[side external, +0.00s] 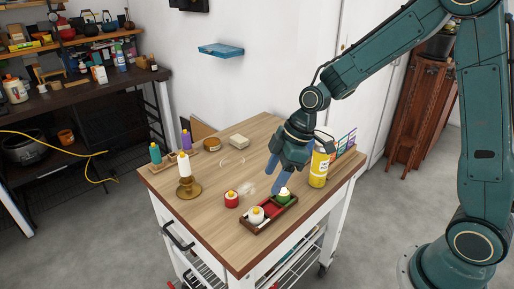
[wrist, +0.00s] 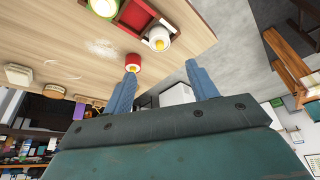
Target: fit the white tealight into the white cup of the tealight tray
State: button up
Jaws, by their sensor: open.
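The dark tealight tray (side external: 253,233) lies near the table's front edge; the wrist view shows it along the top (wrist: 172,26). The white tealight (side external: 256,214) with a yellow tip is at its near-left end, also in the wrist view (wrist: 158,41). A green tealight (side external: 284,198) is at the other end. The middle red cup is empty. A red tealight (side external: 231,200) stands on the table left of the tray. My gripper (side external: 280,179) is open and empty above the green end.
A yellow can (side external: 319,167) stands close right of my gripper. A white candle in a brass holder (side external: 187,187) stands at the left, with teal (side external: 155,154) and purple (side external: 186,140) candles behind it. A pale block (side external: 239,141) lies at the back. The table's middle is mostly clear.

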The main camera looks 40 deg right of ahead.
jog(key=s+d+r+m+t+h, duration=0.1)
jog(key=s+r+m, duration=0.4)
jog(key=s, duration=0.6)
jog(key=s+d+r+m+t+h, duration=0.2)
jog(key=s+d+r+m, duration=0.2)
jog(key=s+r, duration=0.6)
jog(key=shift+s+d+m+h, duration=0.3)
jog(key=shift+s+m, duration=0.2)
jog(key=shift+m, duration=0.4)
jog(key=shift+r, duration=0.1)
jog(key=shift+c, duration=0.2)
